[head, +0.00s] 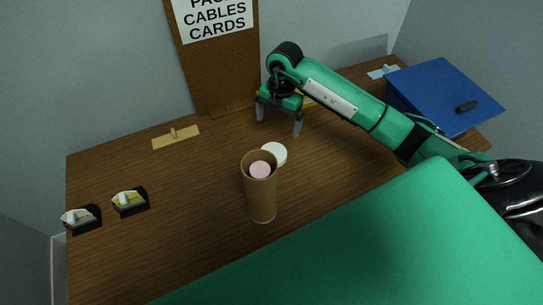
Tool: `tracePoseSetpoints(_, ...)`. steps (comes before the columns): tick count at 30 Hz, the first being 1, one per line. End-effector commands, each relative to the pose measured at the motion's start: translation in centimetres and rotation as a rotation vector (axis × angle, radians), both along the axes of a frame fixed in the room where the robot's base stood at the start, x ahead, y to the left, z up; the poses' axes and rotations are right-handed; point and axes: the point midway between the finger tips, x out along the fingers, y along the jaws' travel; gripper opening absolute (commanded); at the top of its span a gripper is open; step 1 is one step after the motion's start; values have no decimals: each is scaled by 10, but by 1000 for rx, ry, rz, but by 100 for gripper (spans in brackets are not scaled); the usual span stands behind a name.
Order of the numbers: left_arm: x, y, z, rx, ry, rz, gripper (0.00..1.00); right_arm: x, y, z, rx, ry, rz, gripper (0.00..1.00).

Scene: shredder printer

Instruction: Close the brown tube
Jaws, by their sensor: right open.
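The brown tube (262,200) stands upright on the wooden table, its top open, with something pink (260,170) showing inside near the rim. A round white lid (274,153) is just behind the tube and partly hidden by it; I take it to lie on the table. My right gripper (279,128) is open and empty, fingers pointing down, behind the lid and apart from it. My left gripper is not in view.
A blue box (445,90) with a dark handle stands at the right. Two small black holders (130,201) sit at the left. A tan plate (176,137) lies near the back edge. A brown sign board (217,75) stands behind.

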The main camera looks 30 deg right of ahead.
Motion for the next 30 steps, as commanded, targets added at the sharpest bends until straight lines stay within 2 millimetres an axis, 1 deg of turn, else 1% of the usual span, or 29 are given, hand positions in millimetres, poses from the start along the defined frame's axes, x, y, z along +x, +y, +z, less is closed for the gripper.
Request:
tracePoseSetpoints(2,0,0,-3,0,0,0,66,0,-1,-3,-2,0,-1,100)
tracePoseSetpoints(11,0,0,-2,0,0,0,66,0,-1,-2,-2,1,-1,100)
tracePoseSetpoints(14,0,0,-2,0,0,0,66,0,0,-5,-1,2,-1,100)
tracePoseSetpoints(17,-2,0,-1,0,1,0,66,-1,1,-16,-1,6,-1,100)
tracePoseSetpoints(25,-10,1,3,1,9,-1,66,-4,6,-68,-2,5,-1,100)
tracePoseSetpoints(27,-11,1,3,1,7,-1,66,-5,8,-77,0,4,-2,100)
tracePoseSetpoints(30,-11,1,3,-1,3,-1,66,-5,8,-85,-1,2,-1,100)
